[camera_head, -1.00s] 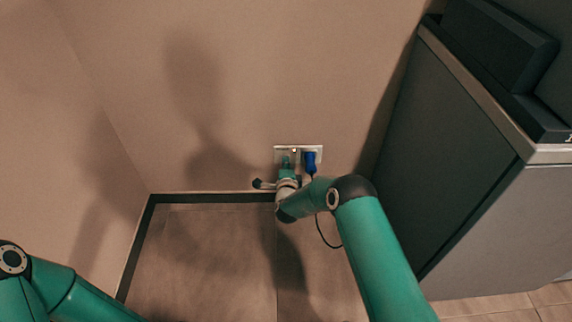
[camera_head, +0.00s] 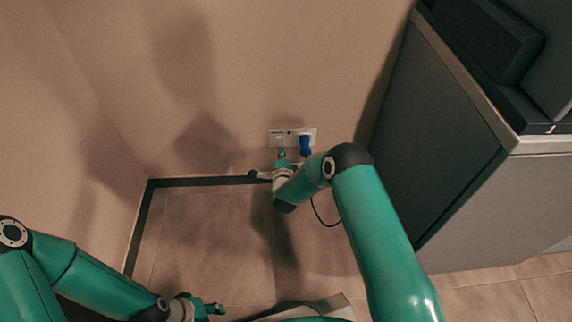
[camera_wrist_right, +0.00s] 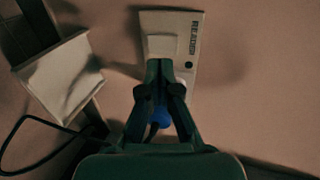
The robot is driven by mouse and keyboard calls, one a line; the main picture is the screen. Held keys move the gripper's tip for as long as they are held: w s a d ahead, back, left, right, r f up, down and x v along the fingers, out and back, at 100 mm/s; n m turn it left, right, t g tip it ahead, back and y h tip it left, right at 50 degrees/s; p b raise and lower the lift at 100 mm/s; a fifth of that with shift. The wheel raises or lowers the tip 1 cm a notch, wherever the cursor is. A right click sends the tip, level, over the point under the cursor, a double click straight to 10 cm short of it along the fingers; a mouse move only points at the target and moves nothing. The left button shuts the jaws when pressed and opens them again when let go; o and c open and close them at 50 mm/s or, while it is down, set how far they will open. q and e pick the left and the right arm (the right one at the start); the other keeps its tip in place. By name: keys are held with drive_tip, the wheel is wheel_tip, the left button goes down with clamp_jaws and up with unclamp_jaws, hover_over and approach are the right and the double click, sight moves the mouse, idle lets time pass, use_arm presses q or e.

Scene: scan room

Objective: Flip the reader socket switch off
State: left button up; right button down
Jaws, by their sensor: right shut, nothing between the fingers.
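The white socket plate (camera_head: 277,138) is on the wall, and the right wrist view shows it (camera_wrist_right: 188,24) with a dark label reading "READER" and a small dark dot. A blue plug (camera_head: 305,146) sits in its right part; in the wrist view it (camera_wrist_right: 160,119) is partly behind my fingers. My right gripper (camera_head: 282,152) is shut and empty, its fingertips (camera_wrist_right: 159,64) in front of a paler panel on the plate. I cannot tell whether they touch it. The switch's position is not clear. My left gripper (camera_head: 214,307) is low in the head view, its fingers too small to read.
A dark grey cabinet (camera_head: 445,140) stands close on the right. A thin black cable (camera_head: 322,217) hangs from the plug. Dark skirting (camera_head: 200,181) runs along the wall's foot. The tiled floor (camera_head: 220,240) below is clear.

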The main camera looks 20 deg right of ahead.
drive_tip(key=r+p+v, duration=0.1)
drive_tip(key=p+v, duration=0.2)
drive_tip(key=v, duration=0.6)
drive_tip(key=shift+r, duration=0.3)
drive_tip(key=shift+d, duration=0.1)
